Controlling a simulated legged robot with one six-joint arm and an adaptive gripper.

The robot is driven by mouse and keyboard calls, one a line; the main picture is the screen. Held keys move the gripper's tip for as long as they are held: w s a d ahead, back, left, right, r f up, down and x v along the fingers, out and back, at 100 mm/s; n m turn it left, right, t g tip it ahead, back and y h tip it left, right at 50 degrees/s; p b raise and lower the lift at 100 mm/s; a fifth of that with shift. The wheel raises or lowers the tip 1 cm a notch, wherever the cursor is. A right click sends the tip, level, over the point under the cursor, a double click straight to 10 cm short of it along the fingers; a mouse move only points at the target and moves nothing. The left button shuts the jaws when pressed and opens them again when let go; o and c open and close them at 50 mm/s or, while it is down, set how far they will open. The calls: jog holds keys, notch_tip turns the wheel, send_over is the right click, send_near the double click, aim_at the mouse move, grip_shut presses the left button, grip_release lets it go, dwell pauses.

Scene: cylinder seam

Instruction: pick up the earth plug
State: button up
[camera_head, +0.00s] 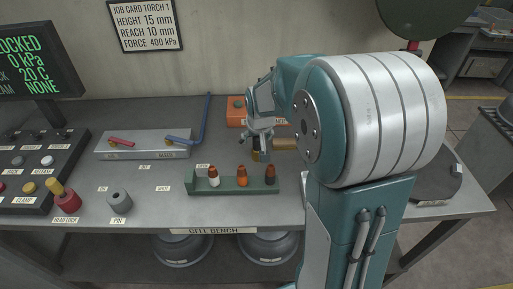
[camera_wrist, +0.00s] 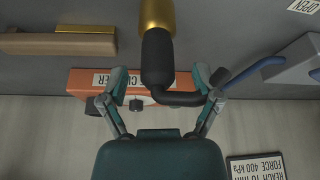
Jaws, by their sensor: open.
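A brass and black plug-like piece, which looks like the earth plug, shows in the wrist view (camera_wrist: 157,58), brass at the top and black below, with a black lead bending right. In the wrist view my gripper (camera_wrist: 160,84) is open, one finger on each side of the black part. No contact is visible, and depth between them is hard to judge.
An orange box (camera_head: 236,113) with a partly hidden label stands behind the piece. A tan block (camera_head: 285,144) lies to its right. A green rack (camera_head: 204,186) with coloured torches or plugs is in front. A grey box (camera_head: 143,148) and blue bent handle (camera_head: 204,123) are left.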

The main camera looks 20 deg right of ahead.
jog(key=shift+w+d+f, duration=0.2)
jog(key=shift+f, duration=0.3)
jog(key=shift+a, duration=0.1)
grip_shut()
jog(key=shift+r, duration=0.1)
